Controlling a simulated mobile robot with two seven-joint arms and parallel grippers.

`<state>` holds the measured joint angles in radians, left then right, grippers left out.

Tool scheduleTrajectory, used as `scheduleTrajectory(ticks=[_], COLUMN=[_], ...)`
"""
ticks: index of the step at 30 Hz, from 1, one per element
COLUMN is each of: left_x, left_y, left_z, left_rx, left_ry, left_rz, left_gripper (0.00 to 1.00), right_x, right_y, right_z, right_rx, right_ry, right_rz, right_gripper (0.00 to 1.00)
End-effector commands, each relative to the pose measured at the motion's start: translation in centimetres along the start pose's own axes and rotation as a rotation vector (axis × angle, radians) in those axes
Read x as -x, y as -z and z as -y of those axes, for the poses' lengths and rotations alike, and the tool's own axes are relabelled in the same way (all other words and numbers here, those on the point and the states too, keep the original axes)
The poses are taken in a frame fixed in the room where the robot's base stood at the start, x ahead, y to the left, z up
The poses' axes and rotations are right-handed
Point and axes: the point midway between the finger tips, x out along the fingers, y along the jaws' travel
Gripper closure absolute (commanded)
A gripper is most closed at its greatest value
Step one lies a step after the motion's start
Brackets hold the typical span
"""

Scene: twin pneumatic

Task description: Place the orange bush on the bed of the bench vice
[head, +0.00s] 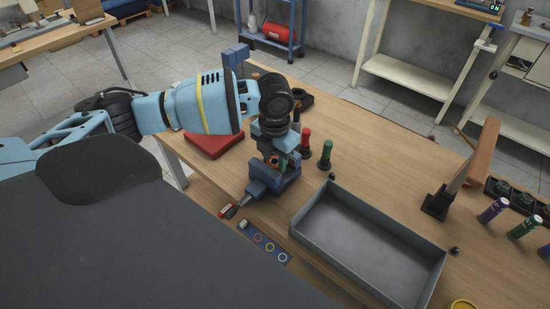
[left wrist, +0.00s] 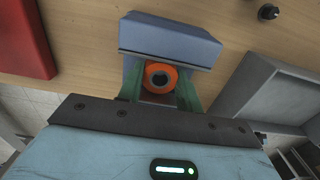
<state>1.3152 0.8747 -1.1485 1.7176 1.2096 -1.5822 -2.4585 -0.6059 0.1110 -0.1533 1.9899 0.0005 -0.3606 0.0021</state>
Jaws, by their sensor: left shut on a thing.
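The orange bush (left wrist: 160,77) is a short ring with a dark bore, seen end-on in the left wrist view. My left gripper (left wrist: 160,88) is shut on it, with a green finger on each side. In the head view the gripper (head: 271,158) points down over the blue bench vice (head: 286,182), and the bush is mostly hidden there. A blue block of the vice (left wrist: 170,42) lies just beyond the bush in the left wrist view. I cannot tell whether the bush touches the vice bed. My right gripper is not in view.
A red block (head: 215,143) lies left of the vice. A grey tray (head: 370,247) is empty at the front right. The wooden bench top (head: 375,150) is clear beyond it.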

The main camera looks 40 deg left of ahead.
Motion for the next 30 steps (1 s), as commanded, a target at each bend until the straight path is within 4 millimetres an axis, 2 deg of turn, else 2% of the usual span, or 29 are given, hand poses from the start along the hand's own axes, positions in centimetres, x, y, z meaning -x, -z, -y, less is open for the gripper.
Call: scheduleTrajectory(ticks=[12,13,17,26,30], left_x=[-0.3,-0.4,-0.3,-0.2,0.7], left_y=[-0.1,-0.1,-0.1,-0.1,-0.1], left_z=[0.0,0.0,0.0,0.0,0.0], left_rx=[0.001,0.001,0.001,0.001,0.001], left_ry=[0.000,-0.001,-0.001,-0.001,0.001], left_rz=[0.002,0.002,0.002,0.002,0.005], left_gripper=[0.94,0.62,0.45,0.43,0.43], right_x=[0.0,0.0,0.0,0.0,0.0], right_y=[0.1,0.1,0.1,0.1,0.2], right_z=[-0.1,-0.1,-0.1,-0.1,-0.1], right_rx=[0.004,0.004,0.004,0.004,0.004], right_ry=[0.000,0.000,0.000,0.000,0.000], right_rz=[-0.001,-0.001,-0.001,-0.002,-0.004], right_gripper=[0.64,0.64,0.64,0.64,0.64])
